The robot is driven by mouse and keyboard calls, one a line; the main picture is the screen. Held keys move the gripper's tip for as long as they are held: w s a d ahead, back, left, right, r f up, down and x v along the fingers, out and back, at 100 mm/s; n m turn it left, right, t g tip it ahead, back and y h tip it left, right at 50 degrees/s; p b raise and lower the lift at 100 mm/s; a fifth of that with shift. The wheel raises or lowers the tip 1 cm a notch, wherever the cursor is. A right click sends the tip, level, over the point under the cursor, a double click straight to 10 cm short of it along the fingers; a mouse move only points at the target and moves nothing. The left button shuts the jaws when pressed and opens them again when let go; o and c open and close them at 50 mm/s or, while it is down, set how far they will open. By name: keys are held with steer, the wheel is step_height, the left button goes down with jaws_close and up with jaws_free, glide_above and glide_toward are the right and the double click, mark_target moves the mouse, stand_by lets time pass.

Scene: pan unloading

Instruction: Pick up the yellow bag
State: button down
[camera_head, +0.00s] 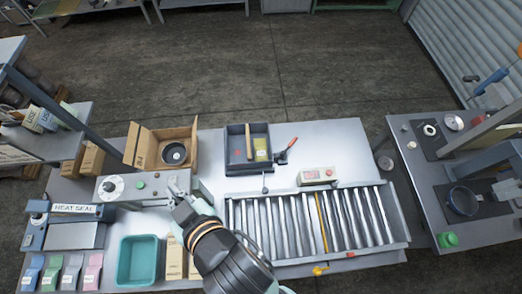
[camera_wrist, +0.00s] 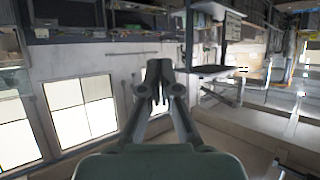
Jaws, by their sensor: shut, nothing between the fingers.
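A small yellow packet (camera_head: 261,156), probably the yellow bag, lies in the right part of a dark grey pan (camera_head: 229,128) on the table. A narrow tan bar stands beside it, and a small red mark shows in the pan's left part. My gripper (camera_head: 178,187) is left of and nearer than the pan, by the grey machine with a dial, well apart from the packet. In the wrist view my gripper (camera_wrist: 158,88) has its fingertips together, with nothing between them. The packet cannot be made out in the wrist view.
An open cardboard box (camera_head: 150,140) with a round dark part stands left of the pan. A roller conveyor (camera_head: 310,222) lies to the right, with a red-handled lever (camera_head: 287,150) at the pan's side. A teal bin (camera_head: 138,262) and several coloured pouches are at lower left.

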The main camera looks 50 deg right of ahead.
steer(key=shift+c, duration=1.1)
jaws_free()
